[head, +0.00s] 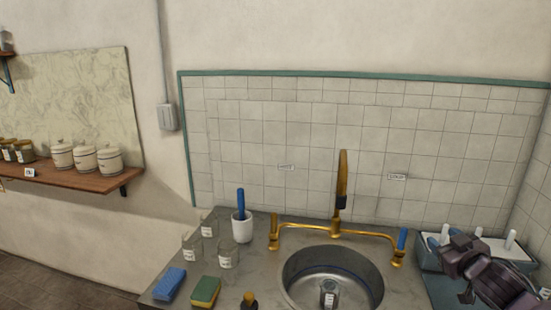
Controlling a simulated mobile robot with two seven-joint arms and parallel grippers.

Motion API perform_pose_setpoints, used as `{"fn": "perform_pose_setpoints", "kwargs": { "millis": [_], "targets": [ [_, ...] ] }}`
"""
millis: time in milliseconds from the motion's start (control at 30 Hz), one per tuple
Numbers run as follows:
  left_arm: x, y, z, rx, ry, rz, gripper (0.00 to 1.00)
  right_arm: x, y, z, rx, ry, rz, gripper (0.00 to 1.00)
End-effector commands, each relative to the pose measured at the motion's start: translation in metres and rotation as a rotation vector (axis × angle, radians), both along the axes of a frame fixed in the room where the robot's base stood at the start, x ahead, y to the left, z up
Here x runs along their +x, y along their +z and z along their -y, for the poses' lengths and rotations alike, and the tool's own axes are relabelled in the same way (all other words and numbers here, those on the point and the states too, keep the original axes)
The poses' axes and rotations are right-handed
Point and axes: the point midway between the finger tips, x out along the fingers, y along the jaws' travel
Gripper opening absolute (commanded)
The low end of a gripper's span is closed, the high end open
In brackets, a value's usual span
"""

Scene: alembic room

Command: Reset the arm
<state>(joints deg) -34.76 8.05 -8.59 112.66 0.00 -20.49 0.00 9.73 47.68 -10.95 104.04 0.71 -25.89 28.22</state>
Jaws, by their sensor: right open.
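My right gripper (462,274) is at the lower right, dark and angled in from the right edge. It is open, with nothing seen between its fingers. It is in front of a blue-grey tray (430,266) with white upright pegs, to the right of the sink, and hides part of that tray. I cannot tell whether it touches the tray. My left gripper is not in view.
A round metal sink (300,268) with a labelled glass vessel (329,294) inside has a brass tap (341,200) behind it. Left of it stand glass beakers (228,254), a white cup (242,228), a blue sponge (169,284) and a green-yellow sponge (205,292). A wooden shelf (75,183) holds jars.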

Motion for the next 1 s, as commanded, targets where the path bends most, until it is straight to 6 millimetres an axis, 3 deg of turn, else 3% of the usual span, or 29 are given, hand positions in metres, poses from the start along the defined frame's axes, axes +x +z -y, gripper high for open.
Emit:
{"fn": "perform_pose_setpoints", "kwargs": {
  "millis": [167, 367, 700, 900, 1000],
  "targets": [
    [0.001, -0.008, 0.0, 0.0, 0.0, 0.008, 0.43, -0.028, -0.055, -0.034, -0.072, 0.056, -0.018, 0.52],
    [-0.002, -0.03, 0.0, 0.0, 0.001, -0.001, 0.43, -0.078, -0.137, -0.069, -0.083, 0.084, -0.076, 0.52],
    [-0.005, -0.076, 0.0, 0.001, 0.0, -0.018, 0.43, -0.208, -0.294, -0.12, 0.091, 0.002, -0.269, 0.52],
    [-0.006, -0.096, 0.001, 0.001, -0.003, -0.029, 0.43, -0.28, -0.36, -0.134, 0.209, -0.093, -0.401, 0.52],
    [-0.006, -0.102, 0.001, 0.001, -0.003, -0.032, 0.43, -0.301, -0.377, -0.136, 0.231, -0.119, -0.442, 0.52]
  ]
}}
